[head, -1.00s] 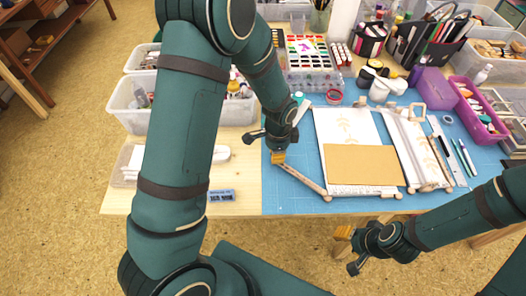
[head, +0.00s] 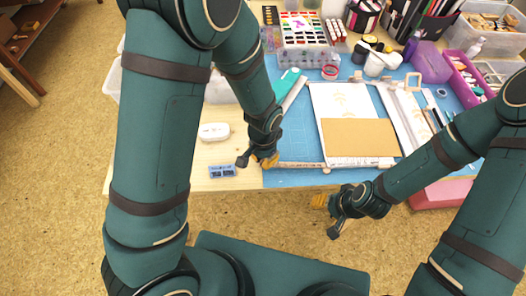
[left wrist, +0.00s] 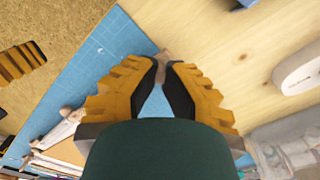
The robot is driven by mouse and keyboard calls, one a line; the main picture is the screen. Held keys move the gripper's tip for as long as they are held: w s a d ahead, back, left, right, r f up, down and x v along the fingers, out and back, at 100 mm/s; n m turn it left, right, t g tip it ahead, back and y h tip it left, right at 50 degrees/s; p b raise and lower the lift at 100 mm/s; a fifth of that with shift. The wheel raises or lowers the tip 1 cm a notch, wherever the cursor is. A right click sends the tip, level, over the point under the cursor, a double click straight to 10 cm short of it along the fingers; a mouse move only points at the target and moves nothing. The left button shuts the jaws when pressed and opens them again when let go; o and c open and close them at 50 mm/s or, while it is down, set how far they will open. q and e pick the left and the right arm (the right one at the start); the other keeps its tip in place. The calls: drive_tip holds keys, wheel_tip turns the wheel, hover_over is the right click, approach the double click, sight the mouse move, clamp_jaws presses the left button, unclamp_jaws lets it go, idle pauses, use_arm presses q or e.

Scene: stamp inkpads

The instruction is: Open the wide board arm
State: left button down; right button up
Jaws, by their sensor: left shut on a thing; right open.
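My left gripper (head: 266,160) is shut at the front edge of the blue mat (head: 290,135). In the left wrist view its fingers (left wrist: 163,72) close around a small brown wooden end piece (left wrist: 164,57). From there a thin wooden arm (head: 300,165) runs right along the mat's front edge to the lower left corner of the wide board (head: 345,100), which carries a white sheet and a tan panel (head: 360,138). A narrower board (head: 403,110) lies to its right. My right gripper (head: 327,208) is open and empty in front of the table edge.
A blue stamp box (head: 222,171) and a white oval case (head: 214,131) lie on bare wood left of my left gripper. A paint set (head: 304,30), jars (head: 375,64) and a purple tray (head: 462,78) stand behind. The mat left of the wide board is mostly clear.

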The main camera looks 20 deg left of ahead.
use_arm(q)
drive_tip(key=shift+s, duration=0.25)
drive_tip(key=c, duration=0.9)
unclamp_jaws()
drive_tip(key=shift+f, duration=0.1)
wheel_tip(320, 180, up, 12)
drive_tip(key=shift+r, duration=0.1)
